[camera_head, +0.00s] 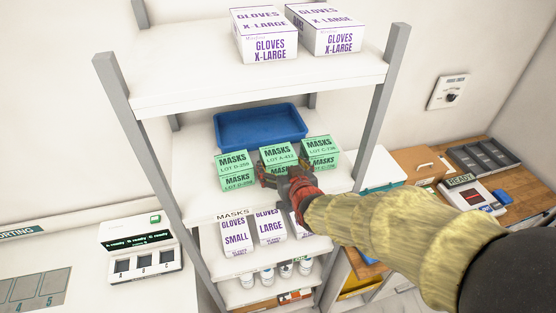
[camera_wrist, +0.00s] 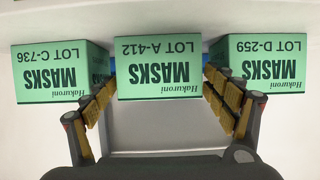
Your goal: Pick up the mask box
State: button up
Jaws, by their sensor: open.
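Three green mask boxes stand in a row on the middle shelf. The left one reads LOT D-259 (camera_head: 232,163), the middle one LOT A-412 (camera_head: 279,155) and the right one LOT C-736 (camera_head: 319,148). My gripper (camera_head: 279,178) is in front of the middle box and hides part of its lower front. In the wrist view the boxes appear upside down. There my open gripper (camera_wrist: 160,78) has one fingertip on each side of the LOT A-412 box (camera_wrist: 158,50). The LOT C-736 box (camera_wrist: 50,72) is at left and the LOT D-259 box (camera_wrist: 275,70) at right.
A blue tray (camera_head: 262,130) lies behind the mask boxes. Glove boxes (camera_head: 265,47) stand on the shelf above, and more glove boxes (camera_head: 236,238) on the shelf below. Gaps beside the middle box are narrow. Grey shelf posts (camera_head: 392,75) flank the rack.

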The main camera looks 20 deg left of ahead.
jog(key=shift+f+p+x, duration=0.15)
jog(key=shift+p+x, duration=0.2)
jog(key=shift+x, duration=0.7)
jog(key=shift+f+p+x, duration=0.15)
jog(key=shift+p+x, duration=0.2)
jog(key=shift+x, duration=0.75)
jog(key=shift+d, duration=0.15)
jog(key=c, duration=0.3)
jog(key=c, duration=0.8)
